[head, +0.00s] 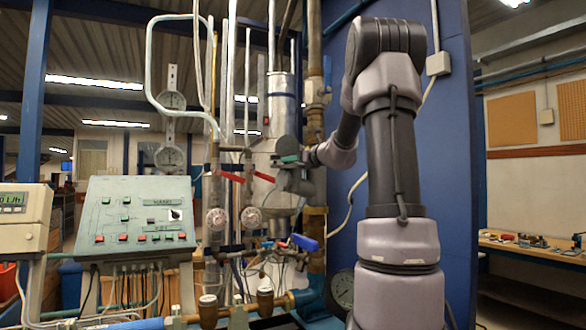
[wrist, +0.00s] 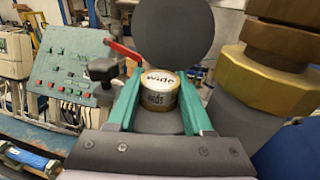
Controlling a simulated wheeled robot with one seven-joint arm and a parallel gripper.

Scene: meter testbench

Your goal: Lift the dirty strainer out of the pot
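In the wrist view, a short round canister (wrist: 158,97) with a pale band and a printed label sits between my fingertips. It may be the strainer, but I cannot be sure. A dark grey body (wrist: 160,124) shows below it, possibly the pot. A large dark grey disc (wrist: 173,34) stands behind and above. My gripper (wrist: 160,78) has its teal fingers apart, one on each side of the canister; I cannot see clear contact. In the head view my gripper (head: 290,158) is at the pipework, and the canister cannot be made out there.
Brass fittings (wrist: 270,75) stand close on the right in the wrist view. A red lever (wrist: 125,50) and a dark knob (wrist: 103,70) are on the left. The control panel (head: 138,215) is left of the pipes, and a blue wall panel (head: 448,120) stands behind my arm.

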